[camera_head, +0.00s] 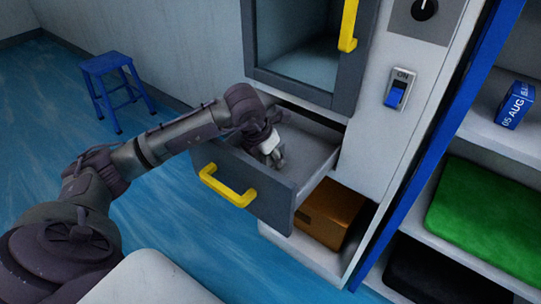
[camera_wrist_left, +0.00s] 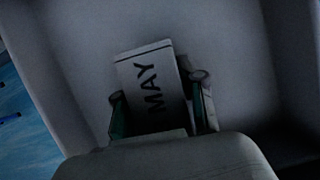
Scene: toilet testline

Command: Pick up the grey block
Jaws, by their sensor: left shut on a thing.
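The grey block (camera_wrist_left: 153,85) shows in the left wrist view, with the dark letters "MAY" on its face. My left gripper (camera_wrist_left: 160,112) is shut on it, with a finger on each side of the block. In the head view, my left gripper (camera_head: 273,158) is inside the open drawer (camera_head: 312,150). The block is hard to make out there, as the gripper covers much of it. I cannot tell whether the block touches the drawer floor. My right gripper is in neither view.
The drawer front has a yellow handle (camera_head: 228,186). A brown box (camera_head: 330,213) sits in the opening below. A blue stool (camera_head: 114,90) stands at the left.

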